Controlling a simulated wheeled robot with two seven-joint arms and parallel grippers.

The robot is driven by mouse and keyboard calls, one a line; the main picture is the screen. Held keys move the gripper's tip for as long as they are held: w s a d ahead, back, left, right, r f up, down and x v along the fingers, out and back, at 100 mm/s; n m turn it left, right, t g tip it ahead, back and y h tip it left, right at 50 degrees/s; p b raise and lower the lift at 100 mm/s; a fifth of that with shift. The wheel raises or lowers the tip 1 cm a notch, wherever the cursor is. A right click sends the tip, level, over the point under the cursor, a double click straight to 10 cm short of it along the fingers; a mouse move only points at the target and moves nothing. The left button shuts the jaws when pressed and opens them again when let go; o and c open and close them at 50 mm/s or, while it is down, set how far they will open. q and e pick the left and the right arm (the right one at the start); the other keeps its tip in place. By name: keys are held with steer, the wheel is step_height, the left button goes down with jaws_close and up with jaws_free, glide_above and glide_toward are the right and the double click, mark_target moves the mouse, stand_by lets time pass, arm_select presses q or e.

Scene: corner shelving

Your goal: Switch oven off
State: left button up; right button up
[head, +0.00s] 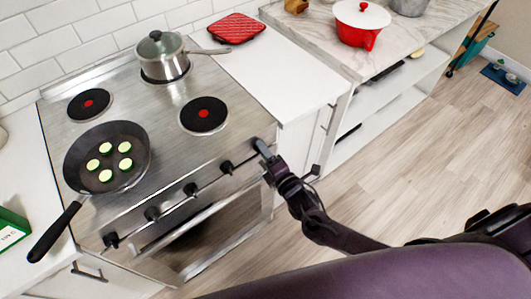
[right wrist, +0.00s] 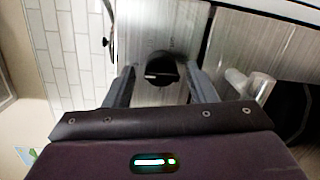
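The oven (head: 150,245) stands against the tiled wall, with a row of black knobs (head: 190,189) along its front panel. My right gripper (head: 264,152) is at the right end of this panel. In the right wrist view a black knob (right wrist: 160,72) with a pale mark lies between the two fingers of my right gripper (right wrist: 162,85). The fingers are apart, one on each side of the knob, with visible gaps. In the head view the gripper hides this end of the panel. My left gripper is not in view.
A frying pan (head: 84,165) with several green slices sits front left on the hob, its handle past the front edge. A lidded pot (head: 163,58) stands at the back right. The oven door handle (right wrist: 258,88) is close to the right finger. The floor (head: 410,165) at right is clear.

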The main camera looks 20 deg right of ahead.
steer(key=b+v, duration=0.1)
steer(key=v, duration=0.6)
steer(key=shift+s+d, duration=0.1)
steer(key=shift+s, duration=0.3)
stand_by(0.3)
